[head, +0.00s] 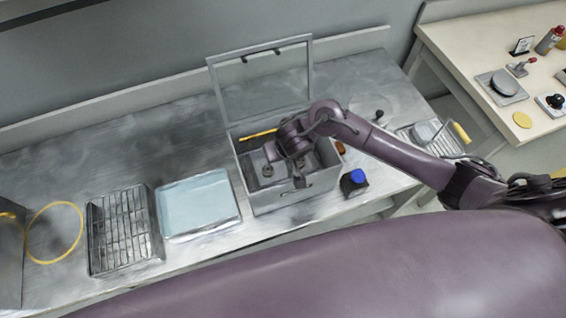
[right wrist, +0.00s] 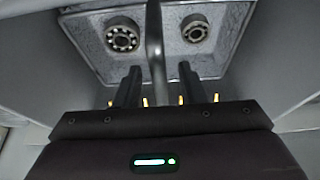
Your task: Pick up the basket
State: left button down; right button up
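A grey basket (right wrist: 100,65) with a central bar handle (right wrist: 154,45) fills the upper part of the right wrist view. A round ring-like bearing (right wrist: 122,38) sits in its left compartment and another (right wrist: 195,30) in its right. My right gripper (right wrist: 159,85) is open, its fingers either side of the handle with gaps visible. In the head view the basket (head: 254,166) is inside an open grey box (head: 285,200), partly hidden by my right arm. My right gripper (head: 300,178) is down in the box there. My left gripper is not in view.
The box's framed lid (head: 262,80) stands raised at the back. A pale blue tray (head: 200,203), a wire rack (head: 122,230) and a yellow ring (head: 54,233) are left of the box. A blue-capped bottle (head: 356,181) stands close at its right. The bench's back left is clear.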

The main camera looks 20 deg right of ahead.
grip_shut()
jog(key=shift+w+r, duration=0.1)
jog(key=shift+r, duration=0.05)
dwell(0.4)
